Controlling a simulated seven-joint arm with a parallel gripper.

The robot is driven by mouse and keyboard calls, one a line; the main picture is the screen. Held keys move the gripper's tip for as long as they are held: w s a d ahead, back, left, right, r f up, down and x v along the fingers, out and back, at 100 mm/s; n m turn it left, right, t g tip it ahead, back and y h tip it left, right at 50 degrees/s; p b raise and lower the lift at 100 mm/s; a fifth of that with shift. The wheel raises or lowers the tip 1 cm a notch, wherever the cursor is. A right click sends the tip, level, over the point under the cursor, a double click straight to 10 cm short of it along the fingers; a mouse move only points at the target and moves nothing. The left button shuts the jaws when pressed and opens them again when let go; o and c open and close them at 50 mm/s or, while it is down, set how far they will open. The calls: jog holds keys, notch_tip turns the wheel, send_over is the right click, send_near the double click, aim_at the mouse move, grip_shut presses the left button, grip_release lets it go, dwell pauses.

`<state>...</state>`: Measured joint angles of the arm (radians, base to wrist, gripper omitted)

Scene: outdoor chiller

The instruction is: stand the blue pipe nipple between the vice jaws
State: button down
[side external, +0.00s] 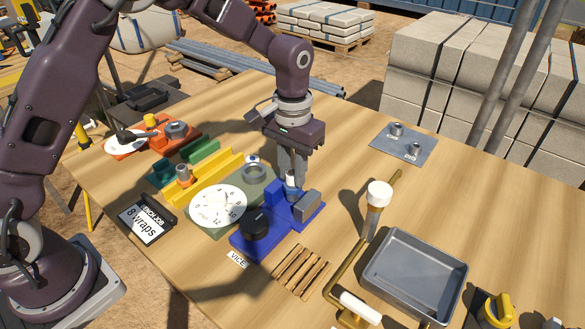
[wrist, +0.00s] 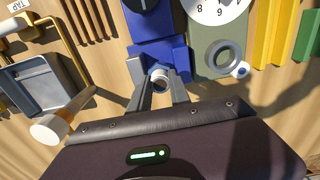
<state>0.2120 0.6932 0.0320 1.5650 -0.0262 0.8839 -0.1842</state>
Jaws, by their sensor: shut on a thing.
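The blue vice (side external: 252,241) sits on the table with a black round knob (side external: 257,223) at its front and a grey block (side external: 308,204) at its right. In the wrist view the vice (wrist: 160,47) is just beyond my fingertips. My gripper (side external: 292,182) points down over the vice, its fingers shut on the blue pipe nipple (wrist: 160,73). The nipple shows its open round end and a blue band in the wrist view, and looks roughly upright. The fingers partly hide it in the side view. I cannot tell whether it touches the vice floor or jaws.
A green plate with a white dial (side external: 218,206) and a grey ring (side external: 255,172) lies left of the vice. Brown sticks (side external: 299,270) lie in front. A white-capped brush-like tool (side external: 379,194) and a grey tray (side external: 413,275) are to the right.

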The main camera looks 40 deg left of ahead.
aim_at(293, 172)
jog(key=shift+f, duration=0.2)
jog(key=shift+f, duration=0.75)
jog(key=c, duration=1.1)
grip_release()
jog(key=o, duration=0.5)
jog(key=shift+c, duration=0.2)
jog(key=shift+r, duration=3.5)
